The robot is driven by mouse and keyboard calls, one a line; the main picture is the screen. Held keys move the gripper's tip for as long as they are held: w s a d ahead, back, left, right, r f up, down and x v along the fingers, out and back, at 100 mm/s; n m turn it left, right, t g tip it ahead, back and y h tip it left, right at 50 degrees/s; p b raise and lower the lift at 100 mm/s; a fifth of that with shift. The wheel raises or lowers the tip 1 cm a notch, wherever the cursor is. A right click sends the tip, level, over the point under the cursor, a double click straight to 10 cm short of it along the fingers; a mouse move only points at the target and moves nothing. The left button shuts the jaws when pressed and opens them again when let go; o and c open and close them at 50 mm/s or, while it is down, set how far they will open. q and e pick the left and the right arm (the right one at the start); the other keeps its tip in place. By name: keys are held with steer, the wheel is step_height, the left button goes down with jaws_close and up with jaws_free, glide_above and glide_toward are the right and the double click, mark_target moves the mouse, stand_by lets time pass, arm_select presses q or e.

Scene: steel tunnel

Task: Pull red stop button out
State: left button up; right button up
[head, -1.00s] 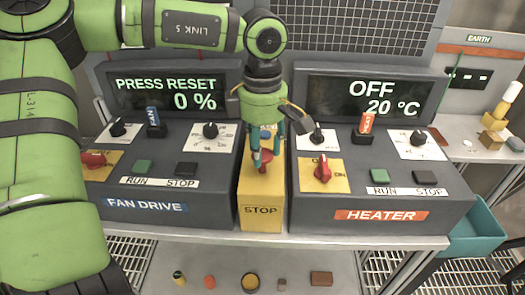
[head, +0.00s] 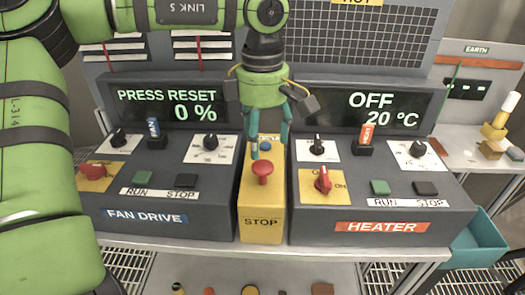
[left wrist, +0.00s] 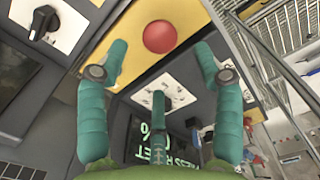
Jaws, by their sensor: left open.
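The red stop button (head: 262,170) is a round mushroom head on top of the yellow box (head: 262,225) marked STOP, between the two consoles. A short stem shows under its head. In the left wrist view the round red button (left wrist: 159,36) sits on the yellow surface, near the top between the fingertips. My left gripper (head: 268,143) is open and empty, above and behind the button and apart from it. Its teal fingers also show in the left wrist view (left wrist: 160,55). My right gripper is not in view.
The fan drive console (head: 145,216) stands left, its display reading PRESS RESET 0 %. The heater console (head: 380,227) stands right, reading OFF 20 °C. A teal bin (head: 480,238) is at right.

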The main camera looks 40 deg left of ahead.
mark_target(263, 165)
arm_select(q)
step_height(263, 165, up, 7)
stand_by(0.3)
steer(key=shift+f, duration=0.1)
stand_by(0.4)
